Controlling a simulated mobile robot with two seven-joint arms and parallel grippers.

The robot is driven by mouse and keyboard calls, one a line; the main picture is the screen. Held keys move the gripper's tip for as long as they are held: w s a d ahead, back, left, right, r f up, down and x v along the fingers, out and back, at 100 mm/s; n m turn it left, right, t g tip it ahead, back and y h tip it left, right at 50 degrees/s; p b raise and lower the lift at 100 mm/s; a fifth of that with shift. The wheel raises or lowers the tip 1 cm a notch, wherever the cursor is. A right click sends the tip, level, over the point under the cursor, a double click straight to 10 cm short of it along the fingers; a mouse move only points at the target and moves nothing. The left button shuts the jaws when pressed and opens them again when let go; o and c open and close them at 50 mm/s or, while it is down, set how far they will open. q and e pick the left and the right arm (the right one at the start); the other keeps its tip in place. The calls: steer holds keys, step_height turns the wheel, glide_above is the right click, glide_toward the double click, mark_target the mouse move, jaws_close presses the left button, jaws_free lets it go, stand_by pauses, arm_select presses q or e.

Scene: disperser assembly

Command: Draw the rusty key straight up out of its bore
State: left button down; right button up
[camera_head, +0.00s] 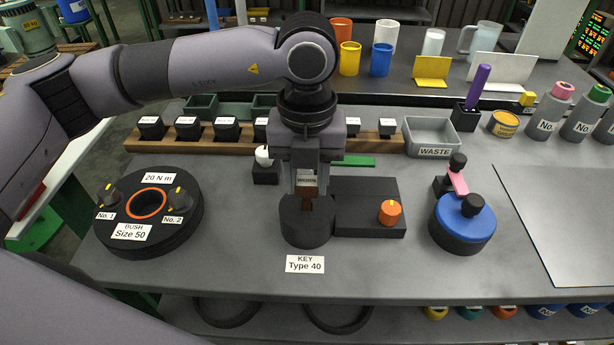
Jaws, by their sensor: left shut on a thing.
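The rusty key (309,203) is a narrow red-brown piece standing upright at the black round holder of the key station. My left gripper (308,186) points straight down over this holder (306,228) and is shut on the upper part of the key. The key's lower end is at the holder's top; how deep it sits in the bore cannot be made out. My right gripper is not in view.
A black block with an orange knob (389,211) adjoins the holder on the right. The BUSH disc (148,246) stands to the left and a blue-topped round fixture (462,222) to the right. A grey WASTE bin (433,137) and a wooden rack (160,145) stand behind.

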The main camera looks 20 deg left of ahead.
mark_target(307, 181)
arm_select(q)
steer(key=shift+r+p, duration=0.8)
steer(key=shift+r, duration=0.95)
